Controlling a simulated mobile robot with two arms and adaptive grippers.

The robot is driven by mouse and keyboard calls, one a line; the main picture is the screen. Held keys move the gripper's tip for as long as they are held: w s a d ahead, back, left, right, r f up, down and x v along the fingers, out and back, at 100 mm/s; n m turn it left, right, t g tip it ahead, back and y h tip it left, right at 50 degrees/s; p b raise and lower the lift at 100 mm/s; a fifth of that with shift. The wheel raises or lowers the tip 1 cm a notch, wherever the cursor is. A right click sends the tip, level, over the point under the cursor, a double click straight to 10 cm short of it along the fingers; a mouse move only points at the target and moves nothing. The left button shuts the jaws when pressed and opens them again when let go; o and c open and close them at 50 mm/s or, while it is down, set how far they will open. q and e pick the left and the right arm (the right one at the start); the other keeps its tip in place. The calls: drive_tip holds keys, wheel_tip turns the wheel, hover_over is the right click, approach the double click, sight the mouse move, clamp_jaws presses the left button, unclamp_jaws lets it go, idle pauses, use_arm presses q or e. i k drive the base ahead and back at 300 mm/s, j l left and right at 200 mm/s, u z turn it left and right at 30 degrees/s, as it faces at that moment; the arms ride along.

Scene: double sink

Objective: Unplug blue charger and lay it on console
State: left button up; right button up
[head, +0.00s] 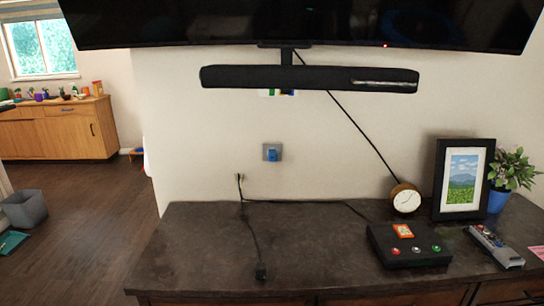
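The blue charger (273,156) sits in a grey wall outlet plate (264,149) on the white wall, above the back edge of the console. The console (200,245) has a dark, worn top that is bare on its left and in the middle. Neither of my grippers shows in the head view.
A thin black cable runs along the console to a small black block (261,273) near the front edge. A black box (405,252), clock (404,199), picture frame (440,190), remote (495,246) and potted plant (511,168) stand right. A soundbar (300,78) hangs above.

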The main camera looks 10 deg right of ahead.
sight(272, 153)
drive_tip(key=i+j+u, duration=0.1)
drive_tip(key=i+j, duration=0.75)
drive_tip(key=i, duration=0.05)
